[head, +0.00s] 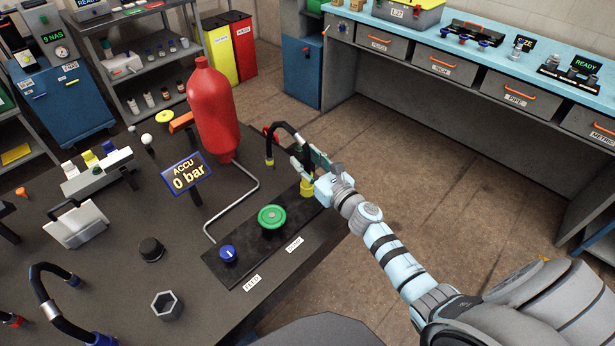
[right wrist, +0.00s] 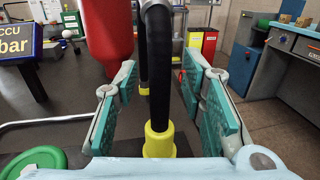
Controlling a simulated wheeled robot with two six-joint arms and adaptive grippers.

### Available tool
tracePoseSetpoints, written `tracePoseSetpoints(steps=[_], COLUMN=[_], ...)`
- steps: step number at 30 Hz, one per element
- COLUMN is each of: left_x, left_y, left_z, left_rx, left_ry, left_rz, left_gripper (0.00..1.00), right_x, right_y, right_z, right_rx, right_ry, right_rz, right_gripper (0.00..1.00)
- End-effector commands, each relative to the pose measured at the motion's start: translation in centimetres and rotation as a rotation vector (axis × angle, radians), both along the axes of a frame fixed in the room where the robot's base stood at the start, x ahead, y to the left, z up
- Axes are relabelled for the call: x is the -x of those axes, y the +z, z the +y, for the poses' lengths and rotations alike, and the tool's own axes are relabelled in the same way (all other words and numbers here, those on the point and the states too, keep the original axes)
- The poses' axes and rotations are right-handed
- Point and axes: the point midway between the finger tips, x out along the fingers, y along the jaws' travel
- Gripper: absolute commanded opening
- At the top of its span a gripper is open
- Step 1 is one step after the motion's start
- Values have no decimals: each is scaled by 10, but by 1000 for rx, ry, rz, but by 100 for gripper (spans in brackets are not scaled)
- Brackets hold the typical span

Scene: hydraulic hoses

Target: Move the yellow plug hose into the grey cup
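The yellow plug hose (head: 289,128) is a black arched hose with yellow ends. Its near end stands upright at the far end of the black panel. That yellow plug (right wrist: 158,141) shows in the right wrist view; the other yellow end (head: 269,161) hangs farther back. My right gripper (head: 308,170) is open around the near leg, with a gap on each side of the hose in the right wrist view (right wrist: 158,100). A hexagonal, open-topped grey cup (head: 166,305) stands at the table's front. My left gripper is not in view.
A red accumulator (head: 213,110) and bent pipe (head: 240,205) stand left of the hose. The panel (head: 222,262) carries a green handwheel (head: 271,217) and blue knob (head: 228,253). A dark round cap (head: 151,249) is behind the cup. Another hose (head: 50,285) arches front left.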

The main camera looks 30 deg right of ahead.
Motion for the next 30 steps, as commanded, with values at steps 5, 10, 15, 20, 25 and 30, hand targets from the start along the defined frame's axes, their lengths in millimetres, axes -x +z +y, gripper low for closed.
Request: tracePoseSetpoints(steps=[5,10,15,20,25,30], left_x=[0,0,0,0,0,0], left_y=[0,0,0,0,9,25], left_z=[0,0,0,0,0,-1], left_rx=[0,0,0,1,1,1], left_ry=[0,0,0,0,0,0], left_rz=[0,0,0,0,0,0], left_gripper=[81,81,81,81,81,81], right_x=[0,0,0,0,0,1], right_y=[0,0,1,1,10,27], right_z=[0,0,0,0,-1,-1], right_rx=[0,0,1,1,1,2], right_ry=[0,0,0,0,-1,-2], right_rz=[0,0,-1,-1,-1,-1], right_gripper=[6,0,0,0,0,0])
